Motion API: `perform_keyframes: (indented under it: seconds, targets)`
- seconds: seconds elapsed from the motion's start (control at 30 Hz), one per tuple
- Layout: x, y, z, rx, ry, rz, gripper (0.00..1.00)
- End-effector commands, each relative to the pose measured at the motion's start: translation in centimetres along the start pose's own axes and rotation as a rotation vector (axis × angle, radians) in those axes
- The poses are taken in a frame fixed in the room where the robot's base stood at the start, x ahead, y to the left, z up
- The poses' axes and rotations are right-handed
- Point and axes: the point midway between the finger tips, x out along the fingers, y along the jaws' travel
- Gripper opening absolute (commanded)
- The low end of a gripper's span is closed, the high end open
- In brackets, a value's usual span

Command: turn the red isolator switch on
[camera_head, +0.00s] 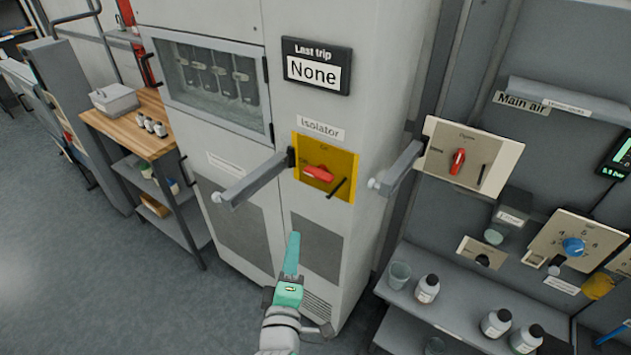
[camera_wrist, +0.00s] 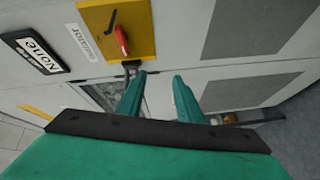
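The red isolator switch (camera_head: 318,173) is a red handle on a yellow plate (camera_head: 343,190) on the grey cabinet, below a label reading "Isolator". Its handle lies roughly level, slightly tilted, in the head view. The switch also shows in the wrist view (camera_wrist: 122,40), at the top left. My gripper (camera_head: 291,245) is in front of the cabinet, below the switch and apart from it. In the wrist view its two green fingers (camera_wrist: 160,84) stand apart with nothing between them. The markings around the switch are too small to read.
A grey bar (camera_head: 252,181) juts out left of the yellow plate. Another (camera_head: 400,165) juts out to the right, beside a cream panel (camera_head: 496,160) with a similar red switch. A "Last trip: None" sign (camera_head: 316,66) is above. Bottles (camera_head: 427,289) stand on the right shelf.

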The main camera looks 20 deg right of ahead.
Motion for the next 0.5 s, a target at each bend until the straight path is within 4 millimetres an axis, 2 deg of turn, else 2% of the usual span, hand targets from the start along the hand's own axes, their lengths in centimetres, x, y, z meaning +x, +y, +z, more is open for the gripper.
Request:
perform_keyframes:
  seconds: [0.03, 0.2, 0.3, 0.5]
  targets:
    - [1.0, 2.0, 0.1, -0.038, -0.020, 0.024, 0.33]
    - [3.0, 6.3, 0.7, -0.160, -0.091, 0.059, 0.33]
    - [3.6, 7.9, 1.0, -0.202, -0.118, 0.068, 0.33]
    - [4.4, 8.9, 1.2, -0.234, -0.138, 0.072, 0.33]
